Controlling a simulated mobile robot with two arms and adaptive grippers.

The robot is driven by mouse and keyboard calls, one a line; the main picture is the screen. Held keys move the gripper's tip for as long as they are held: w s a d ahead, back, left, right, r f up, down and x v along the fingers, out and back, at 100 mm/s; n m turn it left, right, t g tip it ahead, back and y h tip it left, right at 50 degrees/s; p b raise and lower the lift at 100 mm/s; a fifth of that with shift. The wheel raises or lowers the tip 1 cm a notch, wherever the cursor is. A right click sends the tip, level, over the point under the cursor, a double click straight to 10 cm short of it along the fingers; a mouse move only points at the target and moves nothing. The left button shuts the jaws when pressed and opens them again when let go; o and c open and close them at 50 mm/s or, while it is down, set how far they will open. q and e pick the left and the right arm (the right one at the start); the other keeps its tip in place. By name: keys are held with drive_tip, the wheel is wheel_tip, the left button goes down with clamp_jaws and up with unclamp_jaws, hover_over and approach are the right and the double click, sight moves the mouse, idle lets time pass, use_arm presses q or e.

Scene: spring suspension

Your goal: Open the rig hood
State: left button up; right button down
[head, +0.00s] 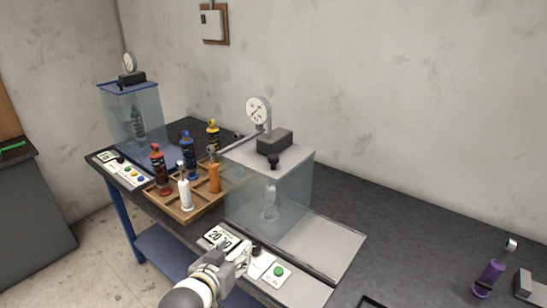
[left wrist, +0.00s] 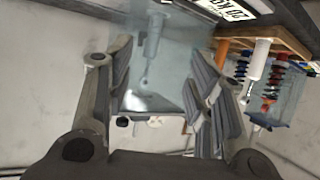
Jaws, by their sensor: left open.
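The rig hood (head: 240,190) is a clear box with a grey top in the middle of the head view. It stands down over the rig, and a pale upright part (head: 270,204) shows inside it. A dark knob (head: 272,161) sits at the top's front edge. My left gripper (head: 246,256) is open and empty, low in front of the hood, near the front panel. In the left wrist view the hood (left wrist: 165,85) shows tilted between and beyond the open fingers. I see no contact with it. My right gripper is not in view.
A dial gauge (head: 258,111) and dark block (head: 274,141) stand at the hood top. A panel with a green button (head: 279,271) and a "20" display (head: 219,238) lie in front. A wooden rack (head: 187,213) of coloured shock absorbers stands left. A purple one (head: 487,275) stands right.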

sight(271, 159)
use_arm(q)
drive_tip(key=w+d+r+m+t+h, duration=0.1)
drive_tip(key=w+d+r+t+h, duration=0.15)
drive_tip(key=w+r, duration=0.4)
drive_tip(key=w+d+r+m+t+h, duration=0.1)
drive_tip(key=w+d+r+t, duration=0.2)
drive_tip(key=r, duration=0.6)
drive_tip(key=shift+g, duration=0.65)
drive_tip(key=p+x, duration=0.2)
drive_tip(key=x, duration=0.9)
drive_tip(key=shift+w+a+f+p, duration=0.15)
drive_tip(key=shift+w+f+p, duration=0.05)
drive_tip(key=shift+w+p, duration=0.1)
clamp_jaws()
